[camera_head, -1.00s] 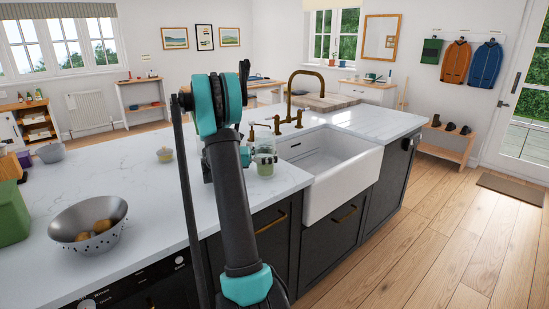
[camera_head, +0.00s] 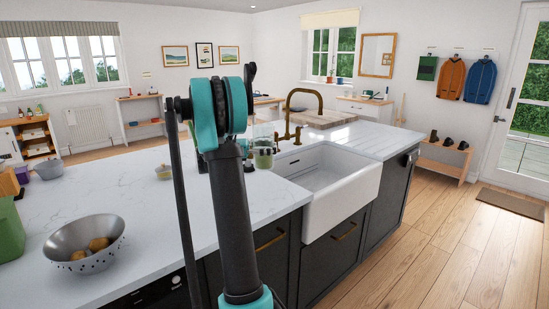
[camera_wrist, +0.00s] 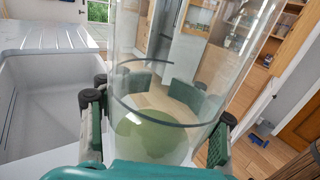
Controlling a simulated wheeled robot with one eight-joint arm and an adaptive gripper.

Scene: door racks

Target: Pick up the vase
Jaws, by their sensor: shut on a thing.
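The vase (camera_head: 263,157) is clear glass with a green lower part. In the head view it shows just right of my arm's elbow, in front of the brass tap and left of the sink. In the wrist view the clear vase (camera_wrist: 180,55) fills the middle, its rounded green bottom seen through the glass. My gripper (camera_wrist: 155,122) has a dark-tipped finger on each side of the vase and is shut on it. In the head view my arm hides most of the gripper. The vase appears raised above the worktop.
A white sink (camera_head: 335,195) lies right of the vase, with a brass tap (camera_head: 306,95) behind it. A colander (camera_head: 85,245) holding round brown items stands on the white worktop (camera_head: 140,205) at left. A small pot (camera_head: 164,171) stands behind. Open floor lies right.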

